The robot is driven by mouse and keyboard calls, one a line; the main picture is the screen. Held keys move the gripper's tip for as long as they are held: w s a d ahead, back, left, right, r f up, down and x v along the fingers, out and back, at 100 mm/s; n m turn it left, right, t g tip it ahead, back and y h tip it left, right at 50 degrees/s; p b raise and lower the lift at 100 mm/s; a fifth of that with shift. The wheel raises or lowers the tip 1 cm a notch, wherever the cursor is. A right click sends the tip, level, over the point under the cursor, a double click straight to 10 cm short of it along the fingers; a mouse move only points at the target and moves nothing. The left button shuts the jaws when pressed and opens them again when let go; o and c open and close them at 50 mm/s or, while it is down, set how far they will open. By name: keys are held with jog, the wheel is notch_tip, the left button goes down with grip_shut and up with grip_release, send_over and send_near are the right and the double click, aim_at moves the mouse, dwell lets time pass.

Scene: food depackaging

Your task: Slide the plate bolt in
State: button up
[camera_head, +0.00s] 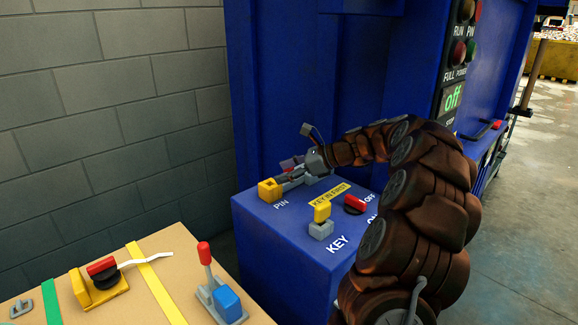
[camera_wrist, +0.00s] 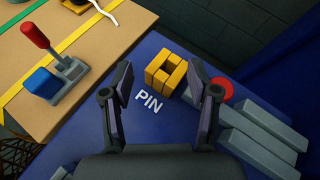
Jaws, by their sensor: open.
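The plate bolt unit labelled PIN is on top of the blue cabinet. Its yellow bracket (camera_head: 270,190) also shows in the wrist view (camera_wrist: 165,74), ahead of and between my fingertips. Long grey bars (camera_wrist: 262,132) lie to the bracket's right, with a round red knob (camera_wrist: 225,84) near their bracket end. My gripper (camera_head: 291,168) is low over the PIN area; it also shows in the wrist view (camera_wrist: 170,80), open with nothing between its fingers. The right fingertip is close to the red knob; I cannot tell whether they touch. My fingers and hand hide part of the bars.
A yellow key block on a grey base (camera_head: 321,222) and a red switch (camera_head: 355,204) stand in front right on the cabinet. A tan table (camera_head: 190,265) at left holds a red-handled lever (camera_head: 206,265) and a red-black switch (camera_head: 102,272). A brick wall (camera_head: 110,90) is behind.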

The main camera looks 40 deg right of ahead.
jog(key=d+m+t+h, duration=0.15)
jog(key=d+m, duration=0.25)
jog(key=d, duration=0.5)
jog(key=shift+t+y, duration=0.25)
jog(key=shift+p+x, duration=1.05)
jog(key=shift+x, duration=2.9)
jog(key=shift+s+f, duration=0.1)
jog(key=shift+f, duration=0.05)
jog(key=shift+c, duration=0.2)
grip_shut()
